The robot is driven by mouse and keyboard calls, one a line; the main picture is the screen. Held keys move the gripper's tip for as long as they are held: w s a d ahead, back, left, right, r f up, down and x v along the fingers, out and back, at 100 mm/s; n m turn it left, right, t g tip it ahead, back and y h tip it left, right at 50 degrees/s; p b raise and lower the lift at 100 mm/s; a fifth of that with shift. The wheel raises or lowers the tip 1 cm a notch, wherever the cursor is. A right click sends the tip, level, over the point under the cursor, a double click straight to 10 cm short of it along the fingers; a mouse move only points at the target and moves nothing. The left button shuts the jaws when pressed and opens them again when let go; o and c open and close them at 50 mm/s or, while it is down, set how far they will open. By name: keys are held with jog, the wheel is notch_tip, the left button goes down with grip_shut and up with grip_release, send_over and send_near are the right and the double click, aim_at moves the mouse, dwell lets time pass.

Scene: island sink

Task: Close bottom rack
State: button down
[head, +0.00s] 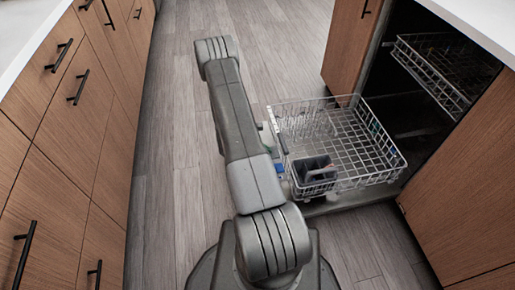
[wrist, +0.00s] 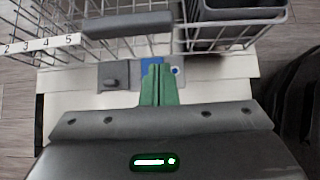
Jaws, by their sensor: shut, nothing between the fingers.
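The bottom rack (head: 365,160) is a white wire basket pulled out of the dishwasher over its lowered door (head: 350,200). A dark cutlery basket (head: 314,170) sits in its near left corner. The rack's wire edge (wrist: 60,55) crosses the top of the wrist view, with a grey handle (wrist: 128,24) on it. My gripper (wrist: 157,70) has green fingers closed together with nothing between them. They point at the rack's outer side, over the pale door surface; I cannot tell if they touch the wires. In the head view my arm hides most of the gripper.
The upper rack (head: 440,70) is inside the dark dishwasher opening. Wooden cabinets with black handles (head: 78,87) line the left side. The wood floor (head: 175,150) between the cabinets and my arm is clear. A cabinet panel (head: 470,190) stands right of the rack.

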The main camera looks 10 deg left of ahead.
jog(key=shift+w+d+f, duration=0.1)
jog(key=shift+w+d, duration=0.15)
jog(key=shift+d, duration=0.5)
jog(key=shift+w+d+f, duration=0.15)
jog(key=shift+w+d, duration=0.1)
jog(key=shift+d, duration=0.5)
jog(key=shift+w+d+f, duration=0.1)
jog(key=shift+w+d, duration=0.15)
jog(key=shift+d, duration=0.5)
jog(key=shift+b, duration=0.3)
